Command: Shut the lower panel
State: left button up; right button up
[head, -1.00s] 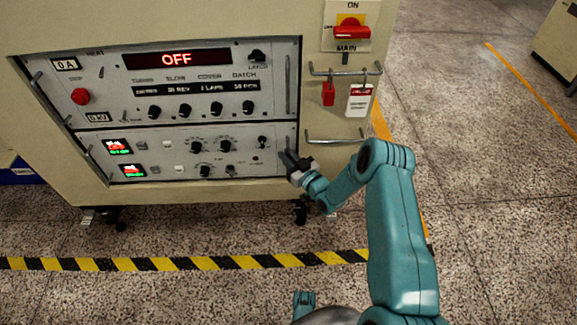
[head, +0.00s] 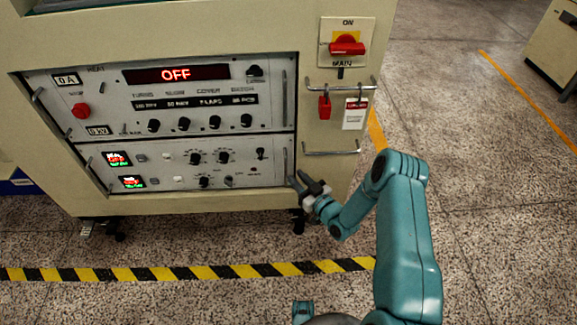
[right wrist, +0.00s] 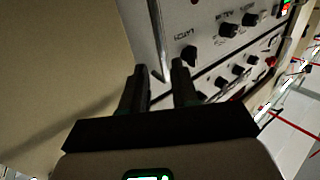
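The lower panel (head: 215,178) is a grey faceplate with two small red-and-green displays, knobs and switches, low in the beige cabinet. Its front looks close to level with the upper panel; I cannot tell whether it stands out slightly. A thin upright handle (head: 286,165) is at its right edge. My right gripper (head: 297,178) is open and empty, just right of the handle's lower end. In the right wrist view its two dark fingers (right wrist: 158,78) are apart, and the handle (right wrist: 156,42) shows beyond the gap. I cannot tell whether they touch. My left gripper is not in view.
The upper panel (head: 180,97) with its red OFF display sits directly above. A red main switch (head: 346,48), rails and hanging tags (head: 355,112) are right of the panels. Striped tape (head: 190,272) crosses the floor in front. Open floor lies to the right.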

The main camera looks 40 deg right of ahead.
jog(key=s+p, duration=0.1)
jog(key=s, duration=0.8)
jog(key=shift+s+d+p, duration=0.15)
jog(key=shift+s+p, duration=0.1)
jog(key=shift+p, duration=0.15)
